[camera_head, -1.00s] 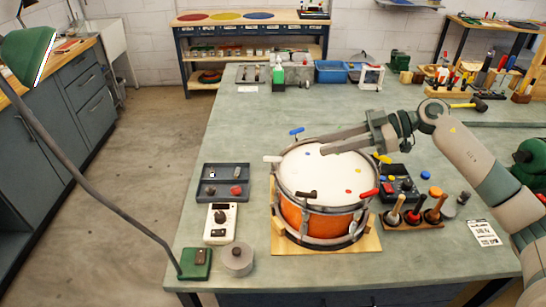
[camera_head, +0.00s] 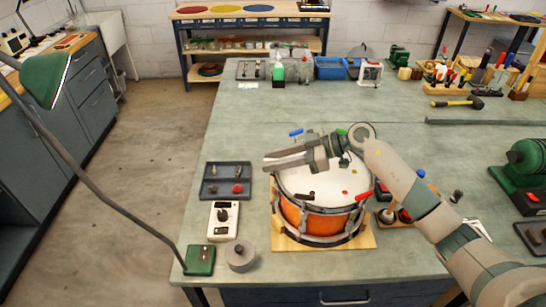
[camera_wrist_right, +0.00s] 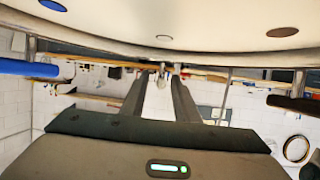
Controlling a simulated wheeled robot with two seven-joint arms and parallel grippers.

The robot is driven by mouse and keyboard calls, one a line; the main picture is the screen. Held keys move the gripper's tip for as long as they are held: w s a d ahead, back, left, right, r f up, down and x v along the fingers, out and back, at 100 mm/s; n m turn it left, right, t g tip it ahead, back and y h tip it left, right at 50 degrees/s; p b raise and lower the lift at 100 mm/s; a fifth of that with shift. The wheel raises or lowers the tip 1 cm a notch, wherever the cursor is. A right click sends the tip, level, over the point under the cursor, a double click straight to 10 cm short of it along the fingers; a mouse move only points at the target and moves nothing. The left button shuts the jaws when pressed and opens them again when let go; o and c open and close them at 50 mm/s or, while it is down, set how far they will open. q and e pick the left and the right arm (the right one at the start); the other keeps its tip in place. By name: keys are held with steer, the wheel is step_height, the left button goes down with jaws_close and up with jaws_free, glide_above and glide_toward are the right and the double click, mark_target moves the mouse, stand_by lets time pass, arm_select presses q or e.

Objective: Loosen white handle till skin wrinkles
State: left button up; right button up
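The drum (camera_head: 312,213) has an orange shell and a pale skin (camera_head: 325,182) with small coloured dots, and stands on a wooden board. My right gripper (camera_head: 265,161) reaches across the drum to the far left rim, where it covers the white handle in the head view. In the right wrist view its two fingers (camera_wrist_right: 160,80) stand apart with a pale shape between them, which looks like the white handle end-on against a white wall. I cannot tell whether they touch it. The blue (camera_head: 296,133), black (camera_head: 305,196) and red (camera_head: 363,196) handles show around the rim. My left gripper is out of view.
A dark tray (camera_head: 226,166), a white meter (camera_head: 222,220), a green box (camera_head: 200,261) and a grey round tin (camera_head: 240,257) stand left of the drum. A lamp arm (camera_head: 95,190) crosses the left side.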

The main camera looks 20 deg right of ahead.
steer(key=shift+w+a+f, duration=0.1)
steer(key=shift+a, duration=0.15)
steer(key=shift+c, duration=0.3)
jaws_close()
steer(key=shift+n+g, duration=0.4)
steer(key=shift+n, duration=0.1)
